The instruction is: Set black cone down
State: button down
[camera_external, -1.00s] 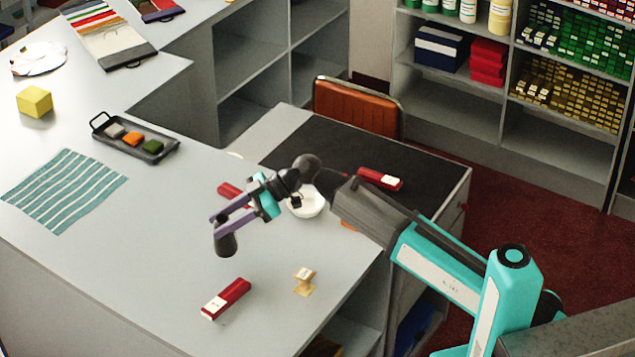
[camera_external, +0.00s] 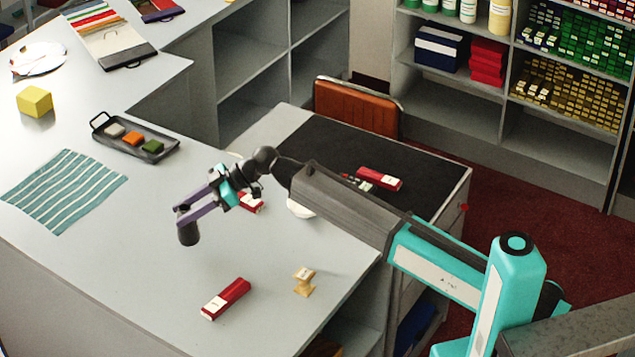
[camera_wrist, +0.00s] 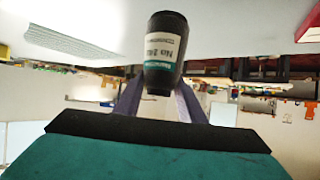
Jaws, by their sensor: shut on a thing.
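The black cone (camera_external: 188,234) is a dark tapered spool held at the end of my gripper (camera_external: 186,220) in the external view. It hangs above the grey counter (camera_external: 130,270), with space around it. In the wrist view the black cone (camera_wrist: 165,50) fills the upper middle, with a white and green label on its side. The purple fingers of my gripper (camera_wrist: 160,100) are shut on it. The cone's far end is turned away from the wrist camera.
A striped teal cloth (camera_external: 62,190) lies left of the cone, and a dark tray (camera_external: 135,138) with small blocks lies behind. A red box (camera_external: 226,298) and a wooden spool (camera_external: 304,282) stand in front. A yellow cube (camera_external: 35,101) stands far left. The counter between is clear.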

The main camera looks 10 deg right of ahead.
jog(key=shift+w+a, duration=0.3)
jog(key=shift+a, duration=0.05)
jog(key=shift+f, duration=0.2)
jog(key=shift+f+p, duration=0.8)
jog(key=shift+f, duration=0.8)
jog(key=shift+f, duration=0.15)
jog(key=c, duration=1.2)
grip_release()
jog(key=shift+o, duration=0.2)
jog(key=shift+r, duration=0.2)
